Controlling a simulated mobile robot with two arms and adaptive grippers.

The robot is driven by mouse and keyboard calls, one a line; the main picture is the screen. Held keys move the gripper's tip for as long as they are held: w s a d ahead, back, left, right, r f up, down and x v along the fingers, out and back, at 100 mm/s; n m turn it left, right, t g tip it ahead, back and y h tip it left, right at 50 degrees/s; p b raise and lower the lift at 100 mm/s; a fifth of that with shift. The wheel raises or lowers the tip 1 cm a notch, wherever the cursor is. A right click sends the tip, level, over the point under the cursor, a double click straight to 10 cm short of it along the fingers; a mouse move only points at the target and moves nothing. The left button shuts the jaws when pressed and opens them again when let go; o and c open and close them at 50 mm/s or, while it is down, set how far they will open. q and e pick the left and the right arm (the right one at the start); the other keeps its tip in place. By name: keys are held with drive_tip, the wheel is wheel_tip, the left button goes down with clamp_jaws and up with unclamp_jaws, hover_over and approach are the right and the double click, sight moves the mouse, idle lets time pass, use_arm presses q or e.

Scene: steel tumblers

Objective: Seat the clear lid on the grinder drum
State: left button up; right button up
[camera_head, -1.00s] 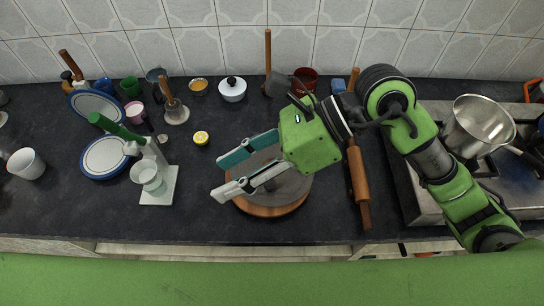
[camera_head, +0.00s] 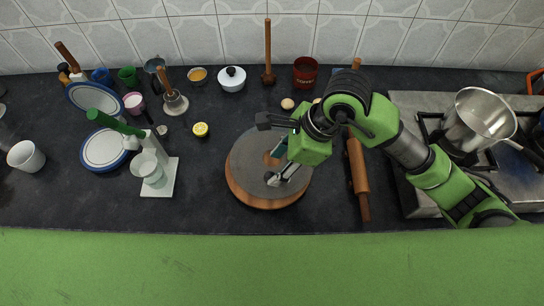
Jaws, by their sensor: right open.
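The round drum (camera_head: 246,178) stands near the front of the counter, with a grey disc top and a wooden rim and a brown spot near its middle. I take it for the grinder drum. I cannot make out a clear lid for certain. My right gripper (camera_head: 273,167) is over the right half of the drum. Its teal finger and grey finger are spread apart, with nothing visible between them. I cannot tell whether the fingertips touch the drum's top. My left gripper is not in view.
A rolling pin (camera_head: 357,180) lies right of the drum, near the stove with a steel pot (camera_head: 480,118). A white stand with a green handle (camera_head: 107,121) and a clear cup (camera_head: 149,170) is on the left. A lemon half (camera_head: 200,130) and white lidded pot (camera_head: 232,79) are behind.

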sight(270, 176)
drive_tip(key=x, duration=0.1)
drive_tip(key=p+x, duration=0.1)
drive_tip(key=x, duration=0.2)
drive_tip(key=shift+s+d+f+p, duration=0.15)
drive_tip(key=shift+d+p, duration=0.1)
drive_tip(key=shift+p, duration=0.15)
drive_tip(key=shift+a+f, duration=0.2)
drive_tip(key=shift+f, duration=0.35)
clamp_jaws()
